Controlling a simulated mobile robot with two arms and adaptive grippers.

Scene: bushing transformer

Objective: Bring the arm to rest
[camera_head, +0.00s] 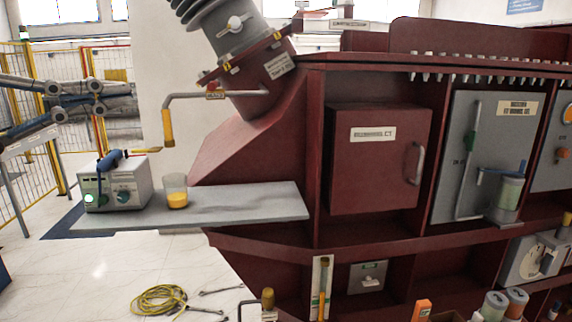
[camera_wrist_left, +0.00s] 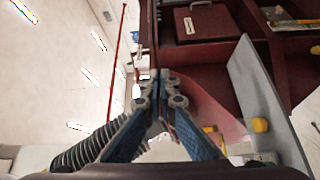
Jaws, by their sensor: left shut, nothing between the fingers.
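My left gripper (camera_head: 118,97) comes in from the left edge of the head view, raised over the floor in front of the yellow fence, left of the maroon cabinet. Its dark linked fingers point right and hold nothing. In the left wrist view, the blue-sided fingers of the left gripper (camera_wrist_left: 160,85) are drawn together, with nothing between them. It is apart from the shelf and the things on it. My right gripper is in neither view.
A grey shelf (camera_head: 245,204) carries a grey box (camera_head: 122,194) with a blue tool (camera_head: 108,161) on it, and a beaker (camera_head: 175,189) of yellow content. A yellow cable (camera_head: 158,300) lies on the floor. A yellow fence (camera_head: 82,150) stands left.

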